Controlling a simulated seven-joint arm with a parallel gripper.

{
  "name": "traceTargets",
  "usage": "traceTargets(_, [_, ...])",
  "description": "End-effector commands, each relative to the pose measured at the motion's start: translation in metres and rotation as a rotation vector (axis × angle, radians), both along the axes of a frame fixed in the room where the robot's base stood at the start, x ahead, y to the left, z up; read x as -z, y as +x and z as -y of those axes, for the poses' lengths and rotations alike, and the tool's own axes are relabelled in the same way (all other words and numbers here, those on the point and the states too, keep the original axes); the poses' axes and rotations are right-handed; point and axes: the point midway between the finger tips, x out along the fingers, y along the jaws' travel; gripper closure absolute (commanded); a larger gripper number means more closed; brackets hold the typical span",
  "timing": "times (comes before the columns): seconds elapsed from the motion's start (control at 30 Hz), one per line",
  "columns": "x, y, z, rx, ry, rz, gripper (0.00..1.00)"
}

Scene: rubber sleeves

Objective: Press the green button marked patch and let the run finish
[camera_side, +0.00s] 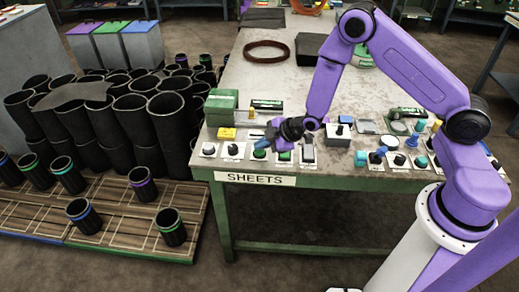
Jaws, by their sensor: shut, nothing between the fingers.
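Two green buttons sit side by side on small white plates at the table's front edge: a left green button (260,152) and a right green button (284,155). Their labels are too small to read, so I cannot tell which is marked patch. My gripper (268,138) is shut and empty, held low over the front edge close to these two buttons. The dark gripper body partly covers the area behind them. I cannot tell whether the fingertips touch a button.
Other controls line the edge: a white button (208,149), a black one (233,149), and a grey switch (307,152). A green box (221,106) and yellow block (227,133) stand behind. Black sleeves (110,115) crowd the left. A dark ring (266,46) lies farther back.

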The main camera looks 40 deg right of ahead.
Motion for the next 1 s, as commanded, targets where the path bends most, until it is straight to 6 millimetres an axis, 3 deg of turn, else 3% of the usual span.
traceTargets(0.37, [-0.015,0.0,0.001,0.001,0.0,-0.001,1.0])
traceTargets(0.73, [-0.017,0.0,0.001,0.0,-0.001,-0.001,1.0])
traceTargets(1.0, [-0.038,0.0,0.0,-0.001,0.001,0.0,1.0])
